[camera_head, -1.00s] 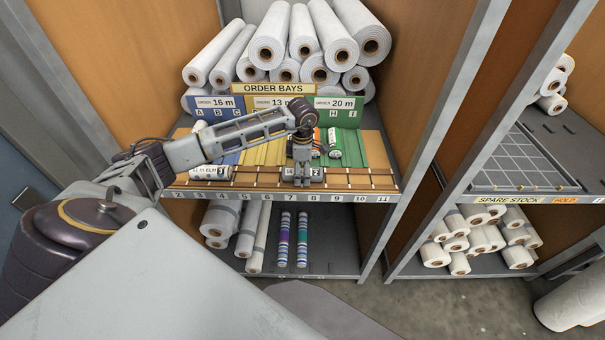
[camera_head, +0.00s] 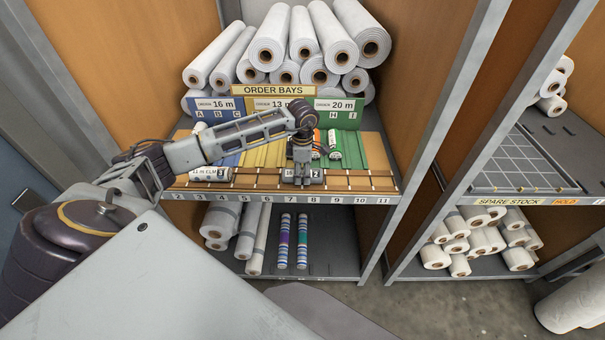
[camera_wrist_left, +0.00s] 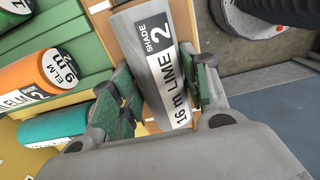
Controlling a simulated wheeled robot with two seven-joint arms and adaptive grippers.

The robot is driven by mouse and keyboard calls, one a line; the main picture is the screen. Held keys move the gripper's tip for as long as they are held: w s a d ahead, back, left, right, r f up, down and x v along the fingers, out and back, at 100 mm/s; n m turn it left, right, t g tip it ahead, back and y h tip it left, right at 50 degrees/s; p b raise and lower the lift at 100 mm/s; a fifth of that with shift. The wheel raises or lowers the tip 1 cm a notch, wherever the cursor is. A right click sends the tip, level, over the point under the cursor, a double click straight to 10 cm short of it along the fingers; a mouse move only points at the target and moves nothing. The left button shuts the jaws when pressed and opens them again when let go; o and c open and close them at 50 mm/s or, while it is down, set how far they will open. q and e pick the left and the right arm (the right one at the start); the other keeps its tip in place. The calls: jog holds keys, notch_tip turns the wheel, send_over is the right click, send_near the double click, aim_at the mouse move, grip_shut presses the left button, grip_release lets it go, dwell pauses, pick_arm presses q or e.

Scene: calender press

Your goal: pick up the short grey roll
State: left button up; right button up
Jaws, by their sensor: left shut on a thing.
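The short grey roll (camera_wrist_left: 160,70) carries a white label reading "16 m LIME" and "SHADE 2". My left gripper (camera_wrist_left: 165,100) is shut on it, with green-padded fingers on either side of the roll in the left wrist view. In the head view the left gripper (camera_head: 302,172) is at the front of the middle shelf, above bay numbers 7 and 8. The roll (camera_head: 288,173) shows there only in part, behind and beside the fingers. My right gripper is not in view.
An orange-labelled roll (camera_wrist_left: 40,80) and a teal roll (camera_wrist_left: 55,127) lie close beside the gripper. A white labelled roll (camera_head: 210,173) lies at the shelf's left. Large white rolls (camera_head: 270,40) are stacked behind the order bays sign (camera_head: 273,90). The shelf's right front is clear.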

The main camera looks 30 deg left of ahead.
pick_arm(q)
jog(key=shift+r+b, duration=0.95)
jog(key=shift+r, duration=4.05)
